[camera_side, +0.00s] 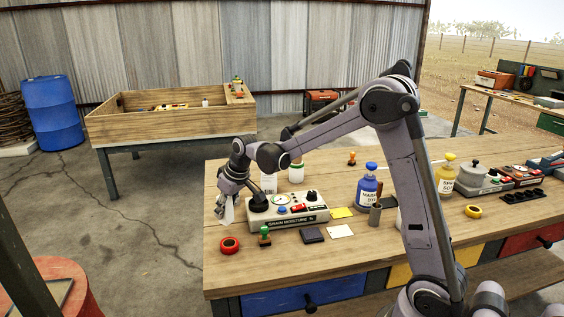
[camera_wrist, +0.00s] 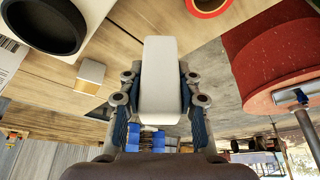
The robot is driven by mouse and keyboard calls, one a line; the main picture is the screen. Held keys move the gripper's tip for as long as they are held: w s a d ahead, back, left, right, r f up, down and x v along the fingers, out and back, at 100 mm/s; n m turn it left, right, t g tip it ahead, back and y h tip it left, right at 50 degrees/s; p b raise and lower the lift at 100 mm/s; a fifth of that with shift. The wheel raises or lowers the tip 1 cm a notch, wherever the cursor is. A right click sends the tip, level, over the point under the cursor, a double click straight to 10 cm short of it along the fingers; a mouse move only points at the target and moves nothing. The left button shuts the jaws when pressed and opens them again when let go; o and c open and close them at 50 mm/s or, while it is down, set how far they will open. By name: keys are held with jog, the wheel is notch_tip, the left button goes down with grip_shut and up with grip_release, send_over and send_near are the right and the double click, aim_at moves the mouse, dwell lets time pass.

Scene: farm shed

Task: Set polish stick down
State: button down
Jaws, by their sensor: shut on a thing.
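The polish stick is a pale, white-grey bar with rounded ends, and it shows large in the wrist view (camera_wrist: 161,72). My gripper (camera_wrist: 160,95) is shut on it, with one blue-padded finger on each side. In the side view my gripper (camera_side: 232,190) is at the left part of the wooden workbench (camera_side: 350,255), left of the grain moisture meter (camera_side: 290,212). The stick hangs below the fingers there as a small white shape (camera_side: 229,214). I cannot tell whether its lower end touches the bench.
A red tape ring (camera_side: 229,245), a green-handled stamp (camera_side: 265,236), a dark pad (camera_side: 311,235) and a white card (camera_side: 340,231) lie along the front. A blue-capped bottle (camera_side: 368,187) stands farther right. The bench's left edge is close.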

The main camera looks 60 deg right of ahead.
aim_at(227, 218)
jog(key=shift+f, duration=1.95)
jog(key=shift+f, duration=0.1)
jog(key=c, duration=0.9)
grip_release()
jog(key=shift+c, duration=0.2)
jog(key=v, duration=1.2)
jog(key=s+a+t, duration=0.1)
jog(key=s+a, duration=0.3)
jog(key=s, duration=0.6)
jog(key=s+a+t, duration=0.1)
jog(key=s+a, duration=0.4)
jog(key=s, duration=0.5)
jog(key=shift+f+t, duration=0.25)
jog(key=shift+t, duration=0.05)
